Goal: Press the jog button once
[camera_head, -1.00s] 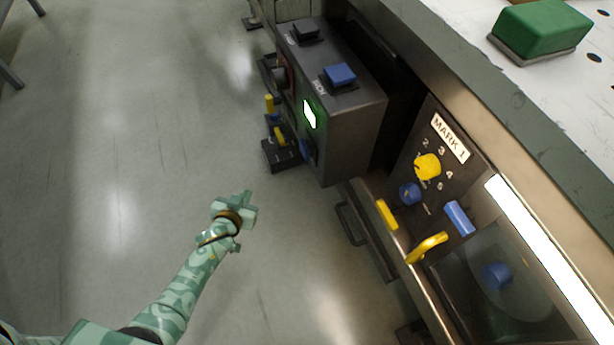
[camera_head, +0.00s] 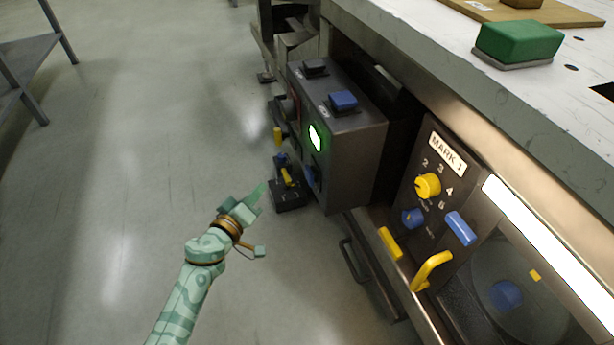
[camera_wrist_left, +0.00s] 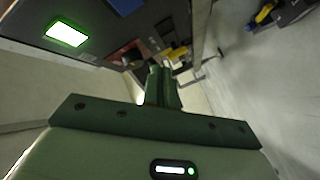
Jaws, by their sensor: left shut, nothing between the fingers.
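A dark control box (camera_head: 352,150) has a blue button (camera_head: 343,100) and a black button (camera_head: 315,67) on top. Their labels are too small to read, so I cannot tell which is the jog button. A lit green-white display (camera_head: 315,137) is on the box's front, and it also shows in the left wrist view (camera_wrist_left: 67,34). My left gripper (camera_head: 258,192) is shut and empty, in the air left of the box and apart from it. Its shut fingers show in the left wrist view (camera_wrist_left: 163,85). My right gripper is not in view.
The MARK 1 panel (camera_head: 440,180) carries a yellow knob (camera_head: 428,185), a blue knob (camera_head: 412,218) and a blue bar (camera_head: 460,228). Yellow handles (camera_head: 432,270) stick out below. A round plate (camera_head: 535,300) sits behind a window. A green block (camera_head: 518,42) lies on the bench. Left floor is open.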

